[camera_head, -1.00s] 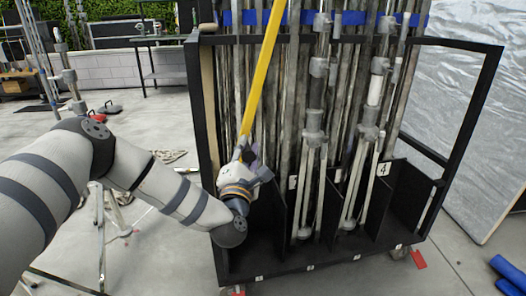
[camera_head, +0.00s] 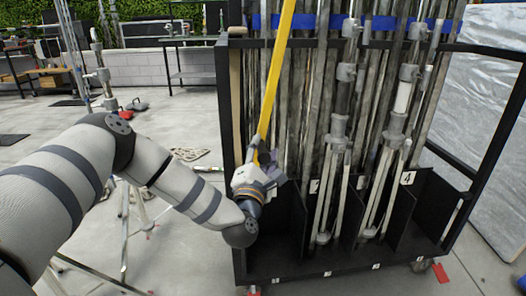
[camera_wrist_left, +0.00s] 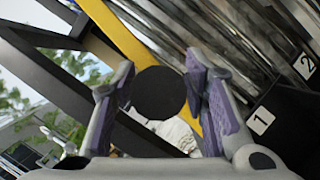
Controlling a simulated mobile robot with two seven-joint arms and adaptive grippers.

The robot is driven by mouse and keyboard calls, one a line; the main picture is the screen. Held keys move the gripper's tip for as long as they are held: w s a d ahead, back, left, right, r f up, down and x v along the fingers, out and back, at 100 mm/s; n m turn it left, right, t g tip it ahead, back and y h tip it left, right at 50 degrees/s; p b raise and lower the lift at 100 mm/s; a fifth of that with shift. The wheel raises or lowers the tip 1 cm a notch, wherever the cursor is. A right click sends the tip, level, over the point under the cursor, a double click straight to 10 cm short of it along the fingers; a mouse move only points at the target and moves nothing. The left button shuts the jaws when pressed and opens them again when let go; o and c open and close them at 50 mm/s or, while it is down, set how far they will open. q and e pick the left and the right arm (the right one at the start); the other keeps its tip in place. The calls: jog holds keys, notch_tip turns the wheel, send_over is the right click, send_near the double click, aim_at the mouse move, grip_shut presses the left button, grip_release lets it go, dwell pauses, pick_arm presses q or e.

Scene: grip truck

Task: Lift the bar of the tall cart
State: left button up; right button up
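The tall cart (camera_head: 237,120) is a black-framed rack full of upright metal poles, right of centre in the head view. A yellow bar (camera_head: 276,75) leans in its left part, its top tilted right and beyond the upper picture edge. My left gripper (camera_head: 264,162) is at the lower visible stretch of the bar, above the front left compartment. In the left wrist view, its purple-padded fingers (camera_wrist_left: 160,98) stand apart, and the yellow bar (camera_wrist_left: 122,35) crosses diagonally behind a dark disc. I cannot tell whether the bar lies between the fingers. The bar's lower end is hidden. My right gripper is not in view.
Numbered dividers split the cart's base, and metal poles (camera_head: 338,150) stand close right of the bar. The cart's left post is near my left arm. A light stand (camera_head: 125,220) stands on the floor at left. A grey sheet-covered panel (camera_head: 500,90) is at right.

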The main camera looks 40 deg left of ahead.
pick_arm(q)
jog(key=v, duration=1.2)
